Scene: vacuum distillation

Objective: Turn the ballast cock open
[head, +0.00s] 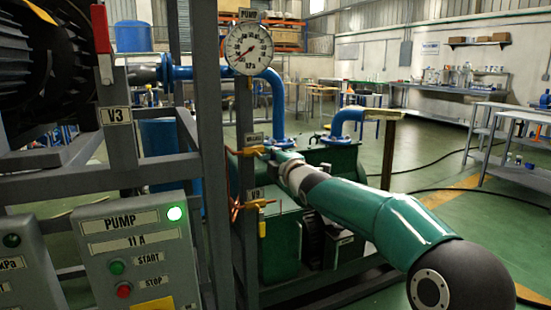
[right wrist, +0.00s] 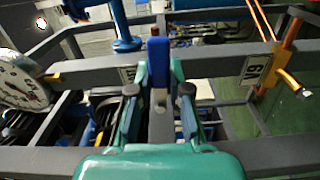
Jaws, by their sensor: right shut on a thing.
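The ballast cock has a blue lever (right wrist: 158,52), seen in the right wrist view, on a grey frame bar beside a small label plate. In the head view a small label (head: 254,139) and brass fitting (head: 246,152) show at that spot on the post. My right gripper (head: 276,160) reaches there from the lower right. In the right wrist view my right gripper's fingers (right wrist: 159,75) are shut on the blue lever, one on each side. In the head view the gripper and green arm hide most of the lever. My left gripper is not in view.
A round pump gauge (head: 248,48) stands above the cock. A brass valve (head: 250,205) with a V9 plate is below it. The pump panel (head: 140,250) has a lit green lamp. Grey frame posts and blue pipes crowd the area.

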